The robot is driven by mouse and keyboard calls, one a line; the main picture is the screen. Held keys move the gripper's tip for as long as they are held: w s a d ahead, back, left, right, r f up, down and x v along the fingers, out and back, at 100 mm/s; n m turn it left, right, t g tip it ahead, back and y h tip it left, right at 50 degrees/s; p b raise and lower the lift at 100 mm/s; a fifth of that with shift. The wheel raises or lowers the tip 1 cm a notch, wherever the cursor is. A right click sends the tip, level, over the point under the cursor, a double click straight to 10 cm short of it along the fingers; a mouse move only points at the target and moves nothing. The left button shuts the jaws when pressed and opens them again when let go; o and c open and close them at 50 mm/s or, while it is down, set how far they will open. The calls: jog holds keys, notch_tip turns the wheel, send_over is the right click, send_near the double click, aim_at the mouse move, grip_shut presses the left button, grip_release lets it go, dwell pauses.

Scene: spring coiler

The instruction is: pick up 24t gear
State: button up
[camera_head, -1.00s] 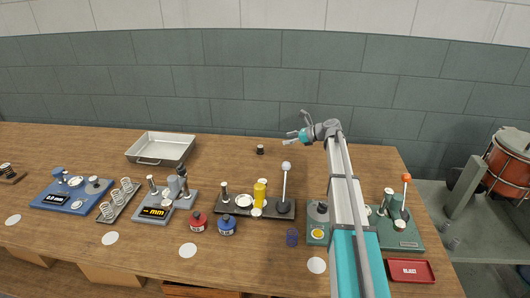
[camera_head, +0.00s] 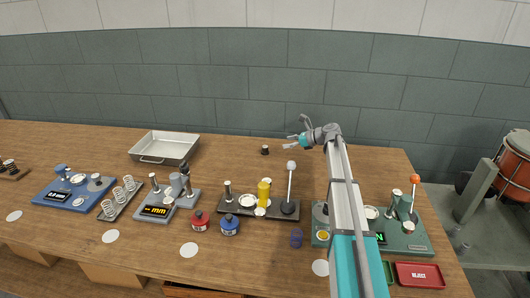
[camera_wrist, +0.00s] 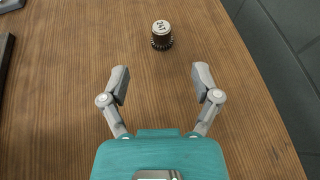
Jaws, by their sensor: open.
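The 24t gear (camera_wrist: 162,36) is a small dark toothed piece with a pale top marked "24T". It stands upright on the wooden table. In the wrist view it lies beyond my fingertips, near the middle line and slightly toward the top. In the head view the gear (camera_head: 265,150) stands alone near the back of the table, to the left of my gripper. My gripper (camera_wrist: 160,76) is open and empty, its two fingers apart with bare wood between them. My gripper also shows in the head view (camera_head: 290,142).
A metal tray (camera_head: 165,147) stands at the back left. A dark base with a white-knobbed lever (camera_head: 291,166) stands in front of the gear. The table around the gear is clear; the wall is behind.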

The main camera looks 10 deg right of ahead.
aim_at(267, 147)
jog(key=b+x, duration=0.2)
jog(key=x, duration=0.4)
jog(key=shift+a+f, duration=0.1)
jog(key=shift+a, duration=0.1)
jog(key=shift+w, duration=0.1)
jog(key=shift+d+f+b+x, duration=0.1)
jog(key=shift+f+b+x, duration=0.1)
jog(key=shift+b+x, duration=0.55)
jog(key=shift+d+f+b+x, duration=0.15)
jog(key=shift+b+x, duration=0.2)
jog(key=shift+x, duration=0.8)
jog(key=shift+w+a+f, duration=0.2)
jog(key=shift+w+a, duration=0.15)
jog(key=shift+a, duration=0.3)
grip_shut()
